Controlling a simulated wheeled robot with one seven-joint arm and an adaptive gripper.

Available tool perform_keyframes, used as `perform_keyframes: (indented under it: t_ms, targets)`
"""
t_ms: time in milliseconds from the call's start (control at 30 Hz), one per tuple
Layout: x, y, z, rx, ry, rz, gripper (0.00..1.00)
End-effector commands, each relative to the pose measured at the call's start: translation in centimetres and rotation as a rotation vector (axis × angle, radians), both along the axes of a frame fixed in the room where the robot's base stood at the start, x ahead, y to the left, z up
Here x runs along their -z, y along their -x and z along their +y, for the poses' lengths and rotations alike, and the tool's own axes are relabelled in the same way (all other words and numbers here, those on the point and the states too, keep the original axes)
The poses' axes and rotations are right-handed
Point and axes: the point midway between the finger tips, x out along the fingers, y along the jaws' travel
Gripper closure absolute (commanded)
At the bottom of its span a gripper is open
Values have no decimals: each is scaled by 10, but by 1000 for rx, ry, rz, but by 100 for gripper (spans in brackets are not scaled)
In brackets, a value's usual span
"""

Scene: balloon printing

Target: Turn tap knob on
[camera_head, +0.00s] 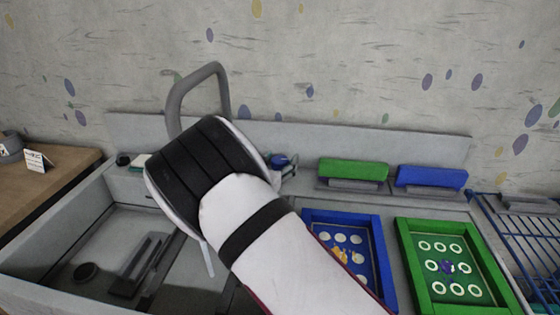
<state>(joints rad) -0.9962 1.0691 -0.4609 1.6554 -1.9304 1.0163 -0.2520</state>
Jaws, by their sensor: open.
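The grey tap spout (200,88) arches up behind the sink (70,235). Its lower part is hidden behind my arm. A small blue piece (279,160) shows just right of my arm on the back ledge, with pale parts beside it. I cannot tell whether it is the tap knob. A small dark round piece (123,159) sits on the ledge left of the spout. My arm, white with a black ribbed section, reaches up from the bottom over the sink and covers the tap's base.
A blue tray (307,222) and a green tray (408,245) lie right of my arm. Green (353,169) and blue (431,177) blocks rest on holders behind them. A blue wire rack (520,240) stands far right. A wooden counter (45,195) with a sign (37,160) is left.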

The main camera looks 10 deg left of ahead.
Motion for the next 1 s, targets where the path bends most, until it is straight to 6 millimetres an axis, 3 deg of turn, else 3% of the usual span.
perform_keyframes:
  t_ms: [167, 600, 800, 1000]
  targets:
    - [0, 21, 8, -4, -2, 2, 36]
    - [0, 99, 30, -2, -1, 1, 36]
    - [0, 113, 33, -2, -1, 0, 36]
    - [0, 114, 33, -1, -1, 0, 36]
